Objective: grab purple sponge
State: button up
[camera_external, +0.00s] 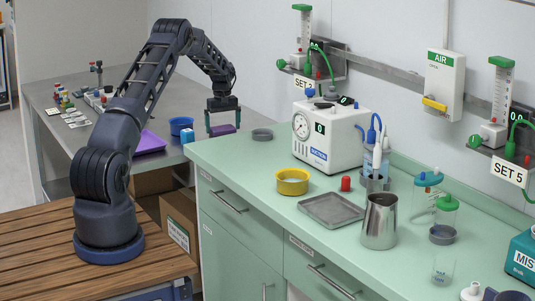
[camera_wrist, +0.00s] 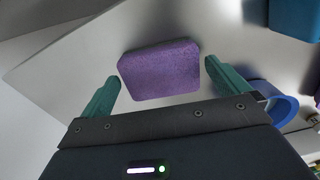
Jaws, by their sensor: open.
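The purple sponge (camera_wrist: 160,70) is a rounded block lying on the grey metal table, just ahead of my gripper in the wrist view. My gripper (camera_wrist: 160,82) is open, with one green finger to each side of the sponge's near part and gaps between fingers and sponge. In the external view my gripper (camera_external: 222,120) points down over the table's right end, and the sponge (camera_external: 222,130) shows low between the fingers. I cannot tell how high the fingertips are above the table.
A blue bowl (camera_external: 181,125) and a light blue block (camera_external: 187,136) stand left of my gripper. A purple tray (camera_external: 150,142) lies further left. A grey dish (camera_external: 262,134) sits to the right, near the green counter (camera_external: 235,160). The blue bowl (camera_wrist: 272,98) is close to my right finger in the wrist view.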

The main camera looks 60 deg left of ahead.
jog(key=shift+f, duration=0.4)
jog(key=c, duration=0.8)
